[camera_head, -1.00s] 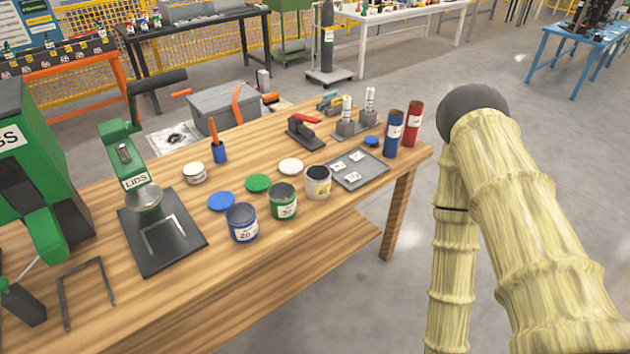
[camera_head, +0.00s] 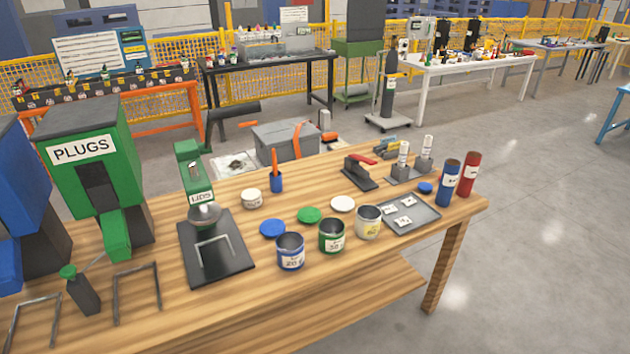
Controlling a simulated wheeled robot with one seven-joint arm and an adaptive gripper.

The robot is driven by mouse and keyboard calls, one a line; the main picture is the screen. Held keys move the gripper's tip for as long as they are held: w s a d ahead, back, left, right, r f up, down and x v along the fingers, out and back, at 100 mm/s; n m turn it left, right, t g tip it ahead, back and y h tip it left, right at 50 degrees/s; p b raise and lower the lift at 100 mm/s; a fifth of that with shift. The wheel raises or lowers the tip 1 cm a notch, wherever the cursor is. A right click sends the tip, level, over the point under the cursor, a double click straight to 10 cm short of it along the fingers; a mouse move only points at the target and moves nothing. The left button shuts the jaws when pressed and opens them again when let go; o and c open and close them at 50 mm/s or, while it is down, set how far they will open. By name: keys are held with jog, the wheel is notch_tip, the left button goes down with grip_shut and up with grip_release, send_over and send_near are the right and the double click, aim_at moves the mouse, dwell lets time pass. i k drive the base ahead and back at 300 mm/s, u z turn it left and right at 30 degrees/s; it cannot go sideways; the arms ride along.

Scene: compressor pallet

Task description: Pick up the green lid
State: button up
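The green lid (camera_head: 310,215) lies flat on the wooden table (camera_head: 340,285), between a blue lid (camera_head: 272,228) on its left and a white lid (camera_head: 343,204) on its right. In front of it stand a blue can (camera_head: 290,251), a green can (camera_head: 331,235) and a white can with a yellow mark (camera_head: 368,222), all open at the top. My gripper and arm are not in view.
A green lid press (camera_head: 205,213) on a dark plate stands left of the lids. A small white tin (camera_head: 251,198) and a blue cup (camera_head: 276,182) are behind. A grey tray (camera_head: 408,215) and blue and red tubes (camera_head: 448,183) stand right. Green PLUGS dispenser (camera_head: 88,160) is far left.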

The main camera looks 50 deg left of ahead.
aim_at(307, 215)
jog(key=k, duration=1.15)
jog(key=u, duration=1.35)
jog(key=i, duration=0.95)
